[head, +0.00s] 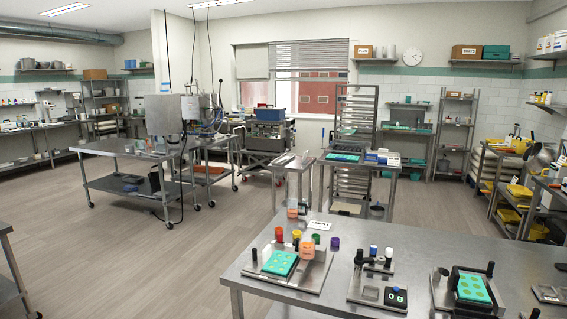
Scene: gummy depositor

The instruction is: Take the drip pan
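No thing in the head view can be told for certain as the drip pan. A tall grey metal machine (165,114), perhaps the depositor, stands at the back left by a steel table (115,149). Neither of my grippers shows in the head view.
A near steel table (420,240) at the lower right bears a teal mould (280,263), coloured cups and small fixtures. A tall rack (353,125) and small carts stand at the back. The wooden floor (130,250) at left centre is clear.

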